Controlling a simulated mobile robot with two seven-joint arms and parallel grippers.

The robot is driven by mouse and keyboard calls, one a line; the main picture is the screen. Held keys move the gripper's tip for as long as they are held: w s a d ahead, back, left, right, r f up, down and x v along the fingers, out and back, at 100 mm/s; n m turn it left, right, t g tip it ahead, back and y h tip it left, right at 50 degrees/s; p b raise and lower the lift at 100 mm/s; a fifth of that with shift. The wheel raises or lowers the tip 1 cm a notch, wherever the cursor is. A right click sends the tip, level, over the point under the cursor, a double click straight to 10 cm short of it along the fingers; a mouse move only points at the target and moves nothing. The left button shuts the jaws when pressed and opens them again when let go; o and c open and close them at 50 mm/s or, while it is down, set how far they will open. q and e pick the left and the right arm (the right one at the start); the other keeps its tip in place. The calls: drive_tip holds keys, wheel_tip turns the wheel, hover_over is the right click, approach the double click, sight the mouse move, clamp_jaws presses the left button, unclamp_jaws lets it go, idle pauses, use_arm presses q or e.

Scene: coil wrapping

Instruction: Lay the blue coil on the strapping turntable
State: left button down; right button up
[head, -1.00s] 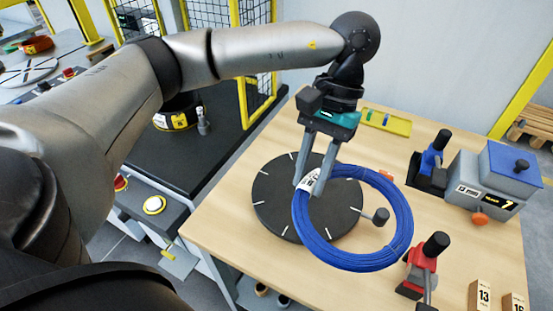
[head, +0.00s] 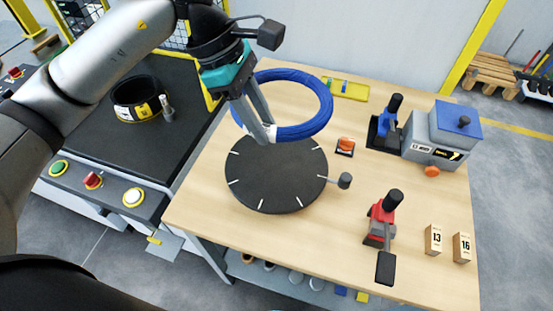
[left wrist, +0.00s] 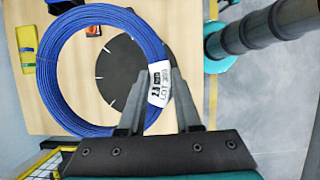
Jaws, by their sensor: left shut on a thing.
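The blue coil (head: 323,108) is a ring of bundled strands with a white label. My left gripper (head: 264,136) is shut on its near-left side, at the label. In the head view the coil appears beyond the dark round turntable (head: 277,182), overlapping only its far edge; it looks held above the table. The left wrist view shows the coil (left wrist: 48,75) gripped between the fingers (left wrist: 154,102), with its label (left wrist: 159,84) facing the camera. Part of the turntable (left wrist: 118,68) shows through the ring. My right gripper is not in view.
A red clamp tool (head: 381,220), a blue-handled tool (head: 385,125) and a grey-blue machine (head: 440,138) stand on the right of the wooden table (head: 330,262). Number blocks 13 (head: 434,240) and 16 (head: 462,247) stand front right. A small knob (head: 345,181) sticks out from the turntable.

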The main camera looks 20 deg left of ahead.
sight(272, 193)
use_arm(q)
drive_tip(key=shift+w+r+n, duration=0.1)
drive_tip(key=shift+r+n, duration=0.1)
drive_tip(key=shift+n, duration=0.3)
wheel_tip(272, 193, down, 20)
drive_tip(key=shift+r+b, duration=0.1)
drive_tip(key=shift+b, duration=0.5)
drive_tip(key=c, duration=0.6)
unclamp_jaws()
drive_tip(key=shift+a+r, duration=0.1)
drive_tip(key=v, duration=1.1)
drive_tip(key=shift+s+r, duration=0.25)
drive_tip(key=shift+r, duration=0.15)
drive_tip(key=shift+a, duration=0.1)
